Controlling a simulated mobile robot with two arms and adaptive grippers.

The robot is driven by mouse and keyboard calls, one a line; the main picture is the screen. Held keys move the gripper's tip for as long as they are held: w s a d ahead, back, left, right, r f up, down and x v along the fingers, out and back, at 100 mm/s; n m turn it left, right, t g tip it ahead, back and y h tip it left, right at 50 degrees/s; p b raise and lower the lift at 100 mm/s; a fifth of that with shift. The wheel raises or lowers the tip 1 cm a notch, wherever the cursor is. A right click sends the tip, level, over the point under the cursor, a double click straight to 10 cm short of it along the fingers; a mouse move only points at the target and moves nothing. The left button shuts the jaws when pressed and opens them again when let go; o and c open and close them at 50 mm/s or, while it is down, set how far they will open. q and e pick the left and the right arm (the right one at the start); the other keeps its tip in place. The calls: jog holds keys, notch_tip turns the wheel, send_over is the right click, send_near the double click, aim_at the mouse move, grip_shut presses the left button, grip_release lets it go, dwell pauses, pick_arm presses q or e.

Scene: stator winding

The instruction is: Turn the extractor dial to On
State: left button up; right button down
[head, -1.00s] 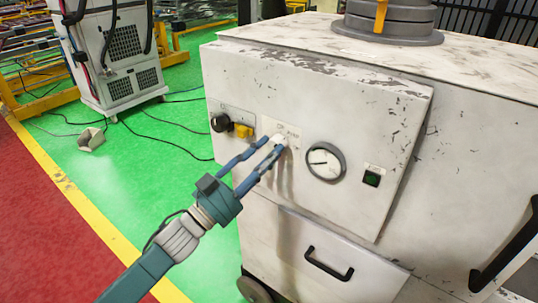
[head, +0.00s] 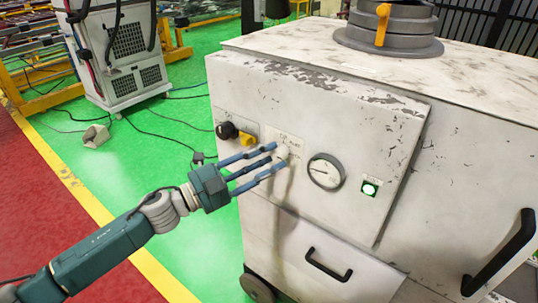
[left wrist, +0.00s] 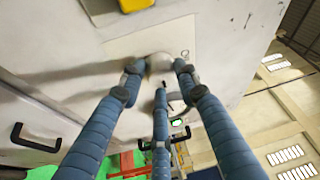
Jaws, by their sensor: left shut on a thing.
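The extractor dial (head: 284,151) is a small pale knob on the white cabinet's front panel, with faint lettering above it. My left gripper (head: 276,157) reaches it from the left, its three blue fingers shut around the knob. In the left wrist view the dial (left wrist: 158,62) sits between the fingertips, which partly hide it. Its pointer position is hard to read. A square green indicator light (head: 370,189) at the panel's right glows. My right gripper is not in view.
A round gauge (head: 325,172) is right of the dial. A black knob (head: 227,130) and a yellow part (head: 247,139) are left of it. A black drawer handle (head: 328,264) sticks out below. The green floor (head: 150,165) to the left is mostly open, with cables.

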pick_arm(q)
jog(key=shift+w+a+r+m, duration=0.15)
jog(key=shift+w+m, duration=0.05)
jog(key=shift+m, duration=0.2)
jog(key=o, duration=1.1)
jog(key=shift+s+a, duration=0.1)
jog(key=v, duration=1.1)
jog(key=shift+a, duration=0.35)
jog(key=shift+s, duration=0.1)
